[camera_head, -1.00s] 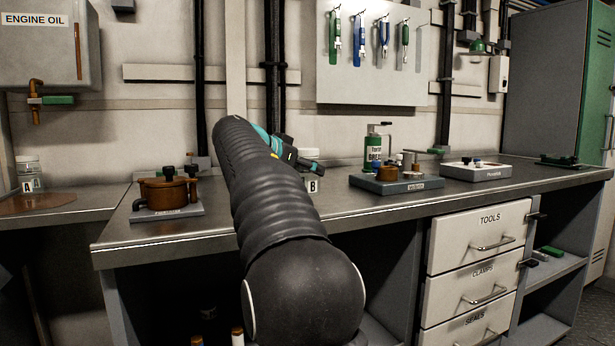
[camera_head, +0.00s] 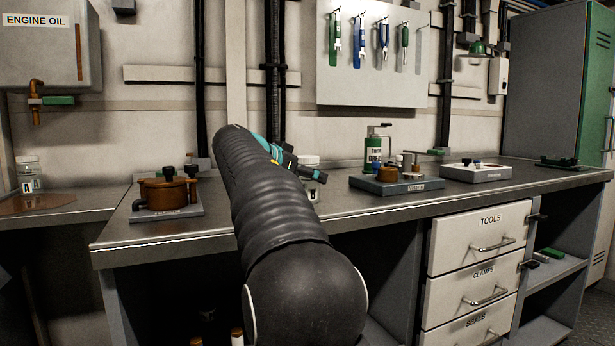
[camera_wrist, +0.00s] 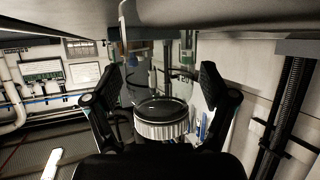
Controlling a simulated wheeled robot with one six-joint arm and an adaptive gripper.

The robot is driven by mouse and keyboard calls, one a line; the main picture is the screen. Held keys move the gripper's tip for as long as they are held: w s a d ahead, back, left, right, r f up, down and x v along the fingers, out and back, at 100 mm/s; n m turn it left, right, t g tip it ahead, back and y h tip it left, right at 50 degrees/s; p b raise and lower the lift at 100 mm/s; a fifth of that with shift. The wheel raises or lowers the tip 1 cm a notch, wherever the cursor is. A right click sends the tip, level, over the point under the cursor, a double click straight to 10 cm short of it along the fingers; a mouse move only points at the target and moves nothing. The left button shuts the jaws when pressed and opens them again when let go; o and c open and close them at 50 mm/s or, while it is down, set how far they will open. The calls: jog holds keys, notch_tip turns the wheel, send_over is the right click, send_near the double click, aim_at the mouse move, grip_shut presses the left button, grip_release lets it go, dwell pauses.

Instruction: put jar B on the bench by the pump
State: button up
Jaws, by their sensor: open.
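Jar B (camera_head: 313,194) stands on the bench (camera_head: 262,214), partly hidden behind my gripper in the head view. It is clear with a pale lid. In the wrist view the jar (camera_wrist: 160,82) appears upside down, its ribbed lid (camera_wrist: 162,130) toward the camera. My gripper (camera_wrist: 158,83) is open, one finger on each side of the jar; I cannot tell whether either touches it. In the head view my gripper (camera_head: 308,172) is largely covered by my arm. A copper-brown, pump-like unit (camera_head: 163,193) with black knobs sits on a grey plate to the left.
Jar A (camera_head: 30,175) stands on the lower left surface. Right of jar B are a blue-grey unit (camera_head: 396,184), a green can (camera_head: 374,150) and a pale labelled box (camera_head: 476,171).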

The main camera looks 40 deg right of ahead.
jog(key=shift+r, duration=0.25)
jog(key=v, duration=1.2)
